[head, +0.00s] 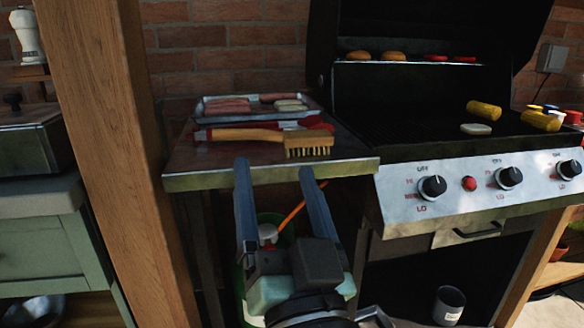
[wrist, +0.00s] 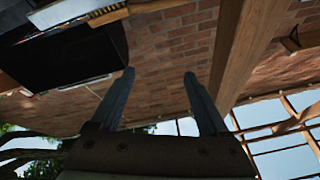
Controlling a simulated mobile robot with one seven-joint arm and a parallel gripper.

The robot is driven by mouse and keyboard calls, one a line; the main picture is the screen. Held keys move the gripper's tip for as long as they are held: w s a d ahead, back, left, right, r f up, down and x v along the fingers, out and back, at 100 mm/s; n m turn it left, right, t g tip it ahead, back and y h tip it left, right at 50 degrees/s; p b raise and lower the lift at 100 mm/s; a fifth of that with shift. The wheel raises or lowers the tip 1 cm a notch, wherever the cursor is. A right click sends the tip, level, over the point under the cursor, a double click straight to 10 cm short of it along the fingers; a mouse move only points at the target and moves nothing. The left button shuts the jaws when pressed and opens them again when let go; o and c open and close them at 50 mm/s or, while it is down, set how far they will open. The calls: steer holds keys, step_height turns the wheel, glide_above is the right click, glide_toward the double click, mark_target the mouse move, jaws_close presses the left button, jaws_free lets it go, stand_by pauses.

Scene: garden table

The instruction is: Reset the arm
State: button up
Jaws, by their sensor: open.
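My gripper (head: 275,168) is open and empty, with its two long fingers apart. In the head view it is in front of the front edge of the side shelf (head: 180,181), and its fingers point up toward it. In the wrist view the gripper (wrist: 159,75) shows with bare space between its fingers, facing the brick wall (wrist: 150,50). No object is between the fingers.
A wooden-handled brush (head: 308,146) and a tray (head: 206,103) lie on the side shelf. The grill (head: 400,215) stands right, lid up, with corn (head: 484,110) on it. A wooden post (head: 95,100) and a green cabinet (head: 45,245) stand left.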

steer(key=s+d+r+n+t+h+p, duration=0.1)
steer(key=s+r+t+h+p, duration=0.2)
steer(key=r, duration=0.9)
steer(key=s+r+t+h+p, duration=0.2)
steer(key=s+r, duration=0.3)
steer(key=r, duration=0.6)
step_height(320, 180, up, 36)
steer(key=p, duration=3.5)
steer(key=shift+d, duration=0.15)
